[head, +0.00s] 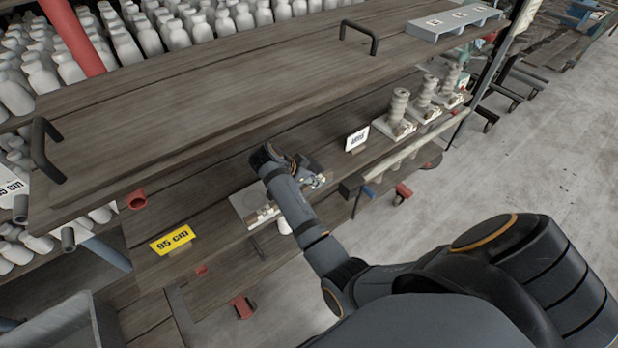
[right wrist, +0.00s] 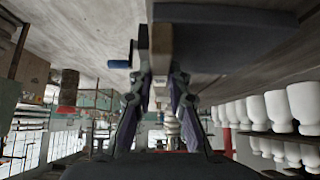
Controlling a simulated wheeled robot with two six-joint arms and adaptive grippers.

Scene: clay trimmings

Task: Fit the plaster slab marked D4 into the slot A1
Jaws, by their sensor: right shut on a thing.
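My right gripper (head: 316,180) is over the lower shelf, mostly hidden behind its own wrist. A light grey rack (head: 425,31) with several small labels stands at the right end of the upper board. The labels are too small to read, so I cannot tell which is A1. My left gripper is not in view.
The upper board (head: 215,105) overhangs the lower shelf and carries two dark handles (head: 360,32). Several stacked clay pieces on pale bases (head: 400,112) and a white card (head: 357,138) stand right of my gripper. White bottles (head: 70,68) fill the back.

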